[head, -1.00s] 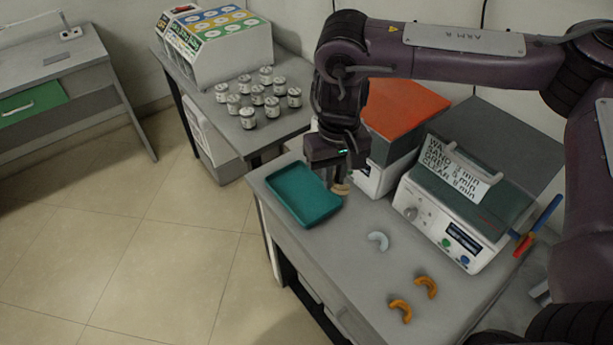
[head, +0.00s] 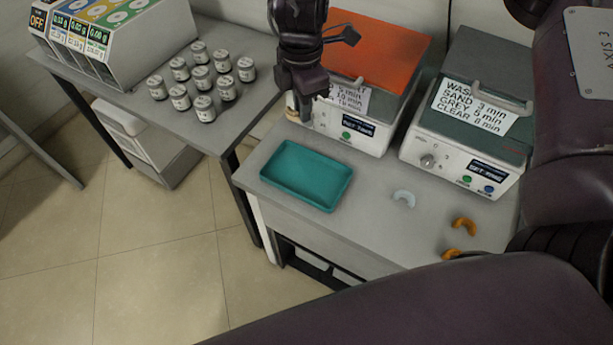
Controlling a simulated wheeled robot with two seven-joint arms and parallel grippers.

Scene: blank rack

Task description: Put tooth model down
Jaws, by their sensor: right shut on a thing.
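My right gripper (head: 301,112) comes down from the top of the head view, shut on a tan, curved tooth model (head: 291,114). The model shows at the left side of the jaws and is partly hidden by them. In the picture it is above the far edge of a teal tray (head: 268,181), in front of the orange-lidded machine; its height is hard to tell. The tray is empty. My left gripper is not in view.
An orange-lidded machine (head: 380,50) and a green-lidded machine (head: 465,150) stand at the table's back. Several small jars (head: 204,108) and a dispenser box (head: 150,45) stand on the left table. Bare tabletop lies between the tray and the pale model.

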